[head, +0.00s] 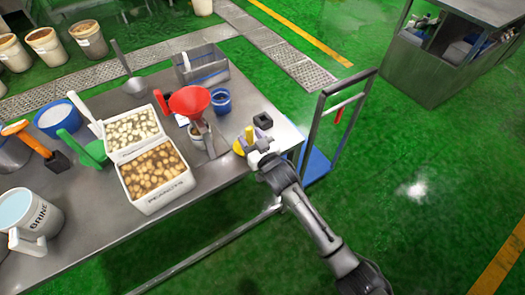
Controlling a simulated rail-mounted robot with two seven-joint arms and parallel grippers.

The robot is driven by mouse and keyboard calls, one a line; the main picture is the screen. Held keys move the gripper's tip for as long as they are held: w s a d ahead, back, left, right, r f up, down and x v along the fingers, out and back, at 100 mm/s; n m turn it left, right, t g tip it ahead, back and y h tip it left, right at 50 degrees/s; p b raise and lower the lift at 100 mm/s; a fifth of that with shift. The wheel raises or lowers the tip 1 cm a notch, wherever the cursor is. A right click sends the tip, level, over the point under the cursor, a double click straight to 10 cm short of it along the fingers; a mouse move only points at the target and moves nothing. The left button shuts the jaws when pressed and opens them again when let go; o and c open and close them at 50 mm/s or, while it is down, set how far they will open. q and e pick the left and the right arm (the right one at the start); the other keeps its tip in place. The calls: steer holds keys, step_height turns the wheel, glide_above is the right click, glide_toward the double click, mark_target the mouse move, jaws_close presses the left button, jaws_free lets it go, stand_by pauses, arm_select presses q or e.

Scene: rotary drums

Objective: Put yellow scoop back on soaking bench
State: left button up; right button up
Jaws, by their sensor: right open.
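The yellow scoop (240,147) is at the right end of the steel bench (105,229), partly hidden by my right gripper. From this angle I cannot tell whether the scoop rests on the bench top or is slightly above it. My right gripper (254,144) is open, right beside the scoop, with its arm coming in from the lower right. Whether its fingers touch or straddle the scoop is too small to tell. My left gripper is not in view.
A red funnel (189,100), a blue cup (221,101) and a small black block (263,121) are close by. White tubs, including the peanuts tub (158,205), fill the bench middle. A trolley handle (341,95) rises beyond the bench's right end.

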steer(key=p+v, duration=0.2)
steer(key=v, duration=0.9)
steer(key=s+d+f+m+g+h, duration=0.1)
steer(key=s+d+f+g+h, duration=0.2)
steer(key=s, duration=0.4)
steer(key=s+d+f+m+g+h, duration=0.1)
steer(key=s+d+f+g+h, duration=0.1)
steer(key=s+d+f, duration=0.3)
steer(key=s+d+f+g+h, duration=0.1)
steer(key=s+d+g, duration=0.2)
steer(key=s, duration=0.8)
steer(key=s+d+f+m+g+h, duration=0.1)
steer(key=s+d+g, duration=0.3)
steer(key=s, duration=0.7)
steer(key=shift+s+d+f+g+h, duration=0.3)
steer(key=shift+s+d+f, duration=0.05)
steer(key=shift+f, duration=0.25)
